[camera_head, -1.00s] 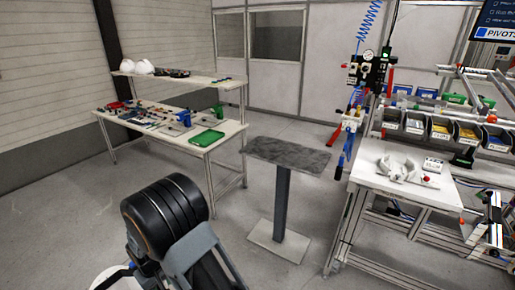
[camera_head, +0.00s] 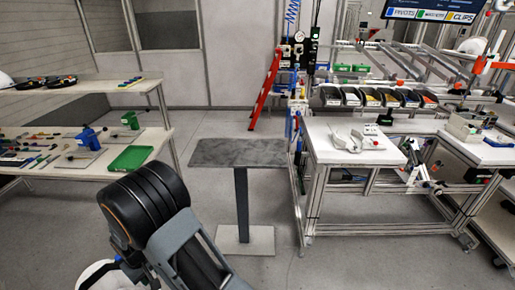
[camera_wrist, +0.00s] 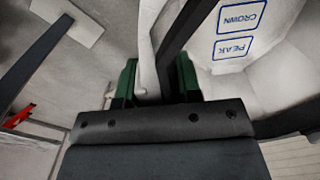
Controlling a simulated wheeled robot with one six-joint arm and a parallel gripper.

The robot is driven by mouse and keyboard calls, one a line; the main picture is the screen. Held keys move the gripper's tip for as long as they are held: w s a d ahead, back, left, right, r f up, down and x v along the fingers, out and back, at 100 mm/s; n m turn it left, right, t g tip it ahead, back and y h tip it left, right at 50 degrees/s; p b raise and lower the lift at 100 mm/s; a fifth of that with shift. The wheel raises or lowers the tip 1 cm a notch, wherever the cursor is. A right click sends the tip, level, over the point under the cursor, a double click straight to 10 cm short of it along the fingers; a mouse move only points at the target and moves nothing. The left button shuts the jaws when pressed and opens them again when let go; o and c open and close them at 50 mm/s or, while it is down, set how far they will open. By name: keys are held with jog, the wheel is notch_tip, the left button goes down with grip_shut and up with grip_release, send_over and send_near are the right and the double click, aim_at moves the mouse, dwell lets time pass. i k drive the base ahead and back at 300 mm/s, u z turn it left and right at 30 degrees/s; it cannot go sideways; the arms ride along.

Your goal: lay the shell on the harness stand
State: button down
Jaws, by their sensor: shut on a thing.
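The white shell (camera_wrist: 235,80) fills the right part of the wrist view, with blue-framed labels reading CROWN and PEAK on it. My gripper (camera_wrist: 156,78) is shut on its edge, with green finger pads on both sides. A dark band crosses the shell close to the fingers. A pale grey-white curved fixture (camera_head: 358,140), which looks like the harness stand, sits on the white workbench, well away from the shell.
The white workbench (camera_head: 335,155) carries a row of bins (camera_head: 375,97) behind the fixture. A grey-topped pedestal table (camera_head: 238,152) stands empty left of it. A tool table (camera_head: 85,165) with a green tray (camera_head: 130,158) is at left. Floor between is open.

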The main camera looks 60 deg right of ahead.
aim_at(234, 153)
jog(key=z, duration=0.8)
jog(key=i, duration=0.65)
jog(key=z, duration=0.75)
